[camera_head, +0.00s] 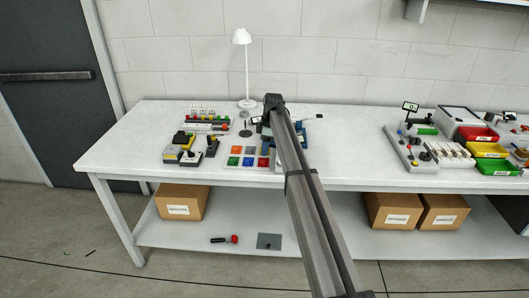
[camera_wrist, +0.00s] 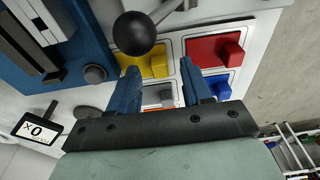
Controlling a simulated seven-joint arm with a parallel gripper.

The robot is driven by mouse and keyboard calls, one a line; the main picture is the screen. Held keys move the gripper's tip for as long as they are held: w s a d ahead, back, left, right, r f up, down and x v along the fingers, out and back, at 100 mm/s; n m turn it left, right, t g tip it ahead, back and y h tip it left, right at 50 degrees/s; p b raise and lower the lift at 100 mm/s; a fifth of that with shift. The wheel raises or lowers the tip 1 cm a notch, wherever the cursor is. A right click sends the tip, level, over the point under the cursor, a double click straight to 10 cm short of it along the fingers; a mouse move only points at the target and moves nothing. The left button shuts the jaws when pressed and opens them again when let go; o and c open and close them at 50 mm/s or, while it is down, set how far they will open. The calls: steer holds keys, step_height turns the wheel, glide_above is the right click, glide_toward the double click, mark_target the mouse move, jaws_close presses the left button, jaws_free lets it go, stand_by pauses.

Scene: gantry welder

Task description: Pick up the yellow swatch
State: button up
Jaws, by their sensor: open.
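The yellow swatch (camera_wrist: 155,66) is a flat yellow tile with a raised yellow block, in a white-framed cell of the swatch board in the wrist view. My gripper (camera_wrist: 159,68) is open, its two blue fingers reaching to either side of the yellow swatch. The left finger overlaps the tile's left part in the picture. I cannot tell how high the fingertips are above it. I cannot pick out the yellow swatch in the head view; my arm covers part of the board area there.
A black ball knob (camera_wrist: 135,33) on a rod stands close to the fingers. A red swatch (camera_wrist: 212,50) and a blue swatch (camera_wrist: 216,86) lie to the right. A small display (camera_wrist: 39,128) is at left. A white lamp (camera_head: 243,70) stands at the bench's back.

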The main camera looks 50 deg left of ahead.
steer(key=shift+f, duration=0.4)
steer(key=shift+c, duration=0.4)
jaws_close()
